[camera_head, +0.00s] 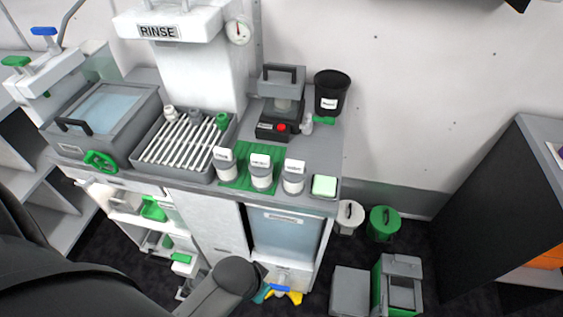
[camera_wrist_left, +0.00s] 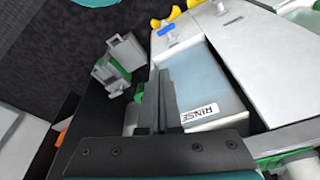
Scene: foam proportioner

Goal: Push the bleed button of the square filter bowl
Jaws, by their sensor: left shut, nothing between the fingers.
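I cannot pick out the square filter bowl or its bleed button for certain. In the head view, small white and green fittings (camera_head: 181,258) sit in the open bay under the counter, too small to tell apart. My left gripper (camera_wrist_left: 160,85) shows in the wrist view, shut and empty, in front of the light-blue RINSE tank (camera_wrist_left: 210,85); I cannot tell whether it touches it. In the head view my dark left arm comes in from the lower left, and its fingers cannot be made out. My right gripper is in neither view.
Blue and yellow taps (camera_head: 280,291) sit below the tank. The counter holds a slatted tray (camera_head: 185,140), several labelled jars (camera_head: 261,175) and a device with a red button (camera_head: 281,127). Green and grey boxes (camera_head: 400,282) and two small pails (camera_head: 383,224) stand on the floor.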

